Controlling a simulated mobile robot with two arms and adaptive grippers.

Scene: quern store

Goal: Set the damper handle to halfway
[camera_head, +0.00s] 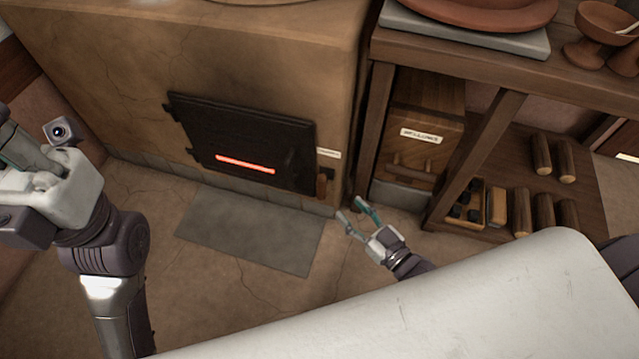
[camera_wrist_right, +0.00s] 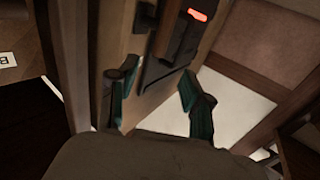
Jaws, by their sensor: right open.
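The damper handle (camera_head: 321,186) appears as a small brown grip low on the stove front, just right of the black fire door (camera_head: 240,140). A small white label (camera_head: 328,153) is above it; its text is too small to read. My right gripper (camera_head: 354,210) is open and empty, low down to the right of the handle and apart from it. In the right wrist view its two teal fingers (camera_wrist_right: 160,93) are spread before the stove's edge. My left gripper (camera_head: 18,152) is partly cut off at the left edge.
The clay stove (camera_head: 260,45) has a glowing red slot (camera_head: 245,164). A grey slab (camera_head: 250,235) lies before it. Right of it, a wooden bench (camera_head: 470,55) holds a labelled drawer box (camera_head: 425,120), with several logs (camera_head: 543,210) below.

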